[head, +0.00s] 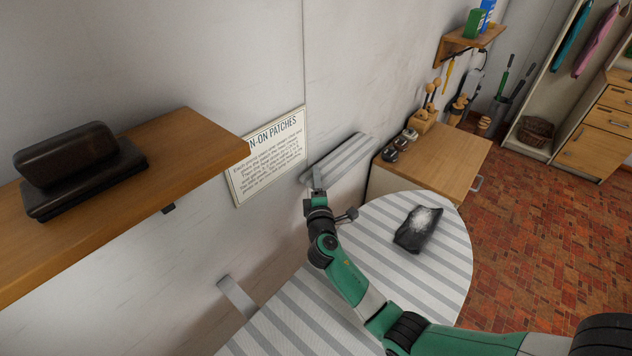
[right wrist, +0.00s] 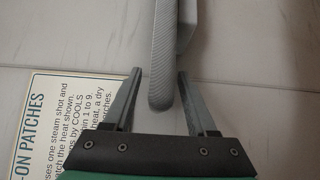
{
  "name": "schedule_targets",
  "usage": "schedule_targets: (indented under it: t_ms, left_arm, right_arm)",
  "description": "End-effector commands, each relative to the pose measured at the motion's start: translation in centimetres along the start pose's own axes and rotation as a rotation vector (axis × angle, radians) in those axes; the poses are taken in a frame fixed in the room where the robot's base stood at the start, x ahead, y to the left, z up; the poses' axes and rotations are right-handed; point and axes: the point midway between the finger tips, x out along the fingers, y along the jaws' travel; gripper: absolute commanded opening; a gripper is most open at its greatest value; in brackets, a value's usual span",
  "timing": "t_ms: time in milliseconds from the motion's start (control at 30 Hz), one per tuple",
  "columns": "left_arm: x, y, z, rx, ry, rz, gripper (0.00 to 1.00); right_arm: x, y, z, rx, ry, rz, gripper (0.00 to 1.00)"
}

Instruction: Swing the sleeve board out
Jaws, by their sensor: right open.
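The sleeve board (head: 345,157) is a narrow padded board with grey and white stripes, lying close along the wall above the big ironing board. My right gripper (head: 317,180) is at its near end. In the right wrist view the rounded end of the sleeve board (right wrist: 165,85) stands between the two open fingers of the right gripper (right wrist: 159,78), with a gap visible on each side. The fingers are not closed on it. My left gripper is not in view.
The striped ironing board (head: 440,255) spreads below my arm, with a dark crumpled packet (head: 418,230) on it. A wooden shelf (head: 190,145) juts out at left. A printed sign (head: 268,155) hangs on the wall. A wooden cabinet (head: 450,160) stands beyond.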

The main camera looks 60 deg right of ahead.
Motion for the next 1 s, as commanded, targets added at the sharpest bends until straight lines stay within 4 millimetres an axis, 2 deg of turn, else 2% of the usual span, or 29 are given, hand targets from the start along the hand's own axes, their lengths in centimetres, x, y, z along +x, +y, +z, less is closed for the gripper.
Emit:
schedule_targets:
  t_ms: [67,300,400,1000]
  left_arm:
    - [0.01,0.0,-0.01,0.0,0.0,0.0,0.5]
    - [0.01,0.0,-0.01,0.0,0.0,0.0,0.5]
    - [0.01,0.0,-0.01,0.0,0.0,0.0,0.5]
    - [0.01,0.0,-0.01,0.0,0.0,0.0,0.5]
  right_arm:
    - [-0.03,0.01,-0.01,0.0,0.0,0.0,0.57]
    - [-0.05,0.01,-0.02,0.0,0.0,0.0,0.14]
    - [-0.06,0.01,-0.03,0.0,0.0,0.0,0.0]
    - [-0.06,0.03,-0.03,0.0,0.0,0.001,0.0]
